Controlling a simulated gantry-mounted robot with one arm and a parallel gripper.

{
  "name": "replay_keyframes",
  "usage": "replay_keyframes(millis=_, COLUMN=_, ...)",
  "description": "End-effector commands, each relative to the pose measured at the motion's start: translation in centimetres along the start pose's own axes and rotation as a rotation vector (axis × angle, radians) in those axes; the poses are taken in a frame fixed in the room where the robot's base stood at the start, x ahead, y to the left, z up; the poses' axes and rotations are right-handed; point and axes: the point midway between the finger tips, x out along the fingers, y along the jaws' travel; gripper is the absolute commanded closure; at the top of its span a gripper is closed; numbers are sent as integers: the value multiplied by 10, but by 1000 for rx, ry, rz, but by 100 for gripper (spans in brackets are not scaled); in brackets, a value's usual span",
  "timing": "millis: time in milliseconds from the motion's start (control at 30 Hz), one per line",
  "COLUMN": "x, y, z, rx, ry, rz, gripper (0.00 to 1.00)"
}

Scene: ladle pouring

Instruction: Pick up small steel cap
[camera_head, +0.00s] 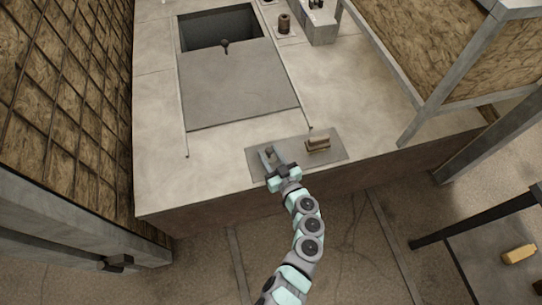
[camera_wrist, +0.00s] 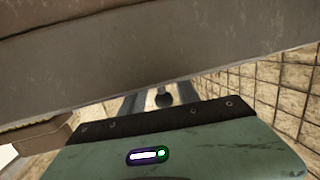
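My gripper (camera_head: 270,154) is over the grey plate (camera_head: 338,155) at the counter's front edge, with its two fingers apart. In the wrist view the fingers (camera_wrist: 161,102) also stand apart. A small dark round piece (camera_wrist: 163,99) shows between them with a gap on each side; it may be the steel cap, but I cannot tell for sure. In the head view, the spot between the fingertips is too small to make out a cap clearly. A tan block-like object (camera_head: 318,144) lies on the plate to the right of my gripper, apart from it.
A large flat grey panel (camera_head: 235,85) lies behind the plate, with a dark recess (camera_head: 215,28) at its far end. A brown cylinder (camera_head: 284,23) stands at the back. A metal frame (camera_head: 440,100) rises at right. A mesh wall (camera_head: 60,100) is at left. The left countertop is clear.

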Motion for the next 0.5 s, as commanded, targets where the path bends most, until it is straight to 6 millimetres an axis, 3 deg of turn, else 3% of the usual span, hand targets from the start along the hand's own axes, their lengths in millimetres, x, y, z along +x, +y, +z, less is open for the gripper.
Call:
replay_keyframes(millis=133, x=13, y=-2, z=0, rx=3, ry=0, rz=-5, gripper=62)
replay_keyframes(millis=433, x=16, y=-2, z=1, rx=1, ry=-1, rz=-3, gripper=62)
replay_keyframes(millis=500, x=16, y=-2, z=1, rx=1, ry=-1, rz=-3, gripper=68)
